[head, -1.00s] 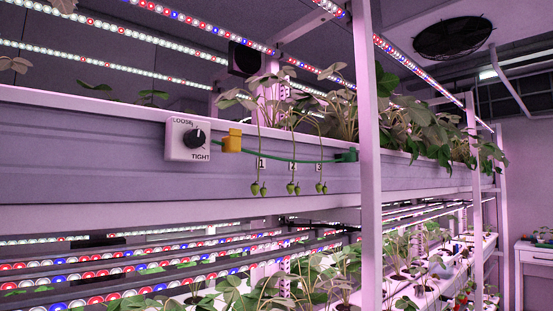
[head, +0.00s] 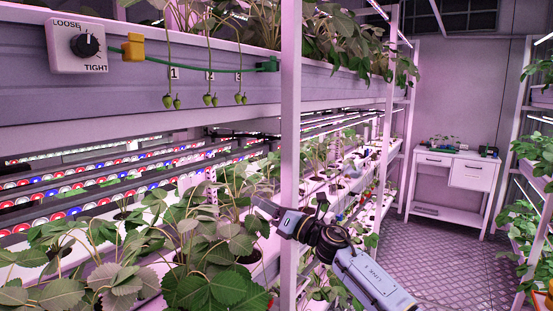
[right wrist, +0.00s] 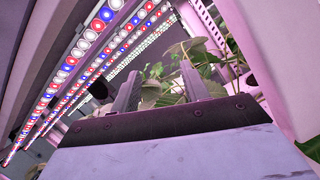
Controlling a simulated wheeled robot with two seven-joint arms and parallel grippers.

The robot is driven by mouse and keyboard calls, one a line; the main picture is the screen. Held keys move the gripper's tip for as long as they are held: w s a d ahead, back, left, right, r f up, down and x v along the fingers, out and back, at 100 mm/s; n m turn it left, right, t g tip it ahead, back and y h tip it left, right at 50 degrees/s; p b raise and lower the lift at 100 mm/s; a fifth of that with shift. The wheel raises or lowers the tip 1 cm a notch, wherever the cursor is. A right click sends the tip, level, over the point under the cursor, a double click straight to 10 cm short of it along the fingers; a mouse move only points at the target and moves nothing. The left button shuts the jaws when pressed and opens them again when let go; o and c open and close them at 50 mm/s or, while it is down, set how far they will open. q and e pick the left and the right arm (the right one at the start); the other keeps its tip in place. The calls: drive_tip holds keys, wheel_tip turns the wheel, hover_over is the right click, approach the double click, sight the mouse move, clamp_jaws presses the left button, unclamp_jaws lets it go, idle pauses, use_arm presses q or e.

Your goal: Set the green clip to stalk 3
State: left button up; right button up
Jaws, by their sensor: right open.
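The green clip (head: 267,64) sits on the upper trough's front, at the right end of a green cord (head: 200,67). It is just right of stalk 3 (head: 239,88). The cord passes across stalk 1 (head: 172,60), stalk 2 (head: 209,60) and stalk 3; whether it touches them I cannot tell. Each stalk hangs with green berries beside a number tag. My right gripper (head: 262,204) is below and apart from the clip, by the post. Its fingers are apart and empty in the right wrist view (right wrist: 158,88). My left gripper is out of view.
A LOOSE/TIGHT dial box (head: 79,45) is on the trough at left. A white upright post (head: 291,130) stands just right of the clip. Leafy plants (head: 195,245) fill the lower shelf. A white desk (head: 456,175) stands beyond open floor (head: 450,260).

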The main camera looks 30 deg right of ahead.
drive_tip(key=s+r+n+g+y, duration=0.35)
drive_tip(key=r+n, duration=1.05)
drive_tip(key=r, duration=0.5)
drive_tip(key=n+h+p, duration=0.2)
drive_tip(key=n+h, duration=0.3)
drive_tip(key=n, duration=0.5)
approach(274, 66)
drive_tip(key=shift+t+y, duration=0.25)
drive_tip(key=p+x, duration=0.1)
drive_tip(key=x, duration=0.2)
drive_tip(key=p+x, duration=0.1)
drive_tip(key=x, duration=0.2)
drive_tip(key=p+x, duration=0.1)
drive_tip(key=x, duration=0.2)
drive_tip(key=shift+w+f+p, duration=0.25)
drive_tip(key=shift+f+p, duration=0.1)
drive_tip(key=shift+d, duration=0.1)
drive_tip(key=shift+c, duration=0.4)
clamp_jaws()
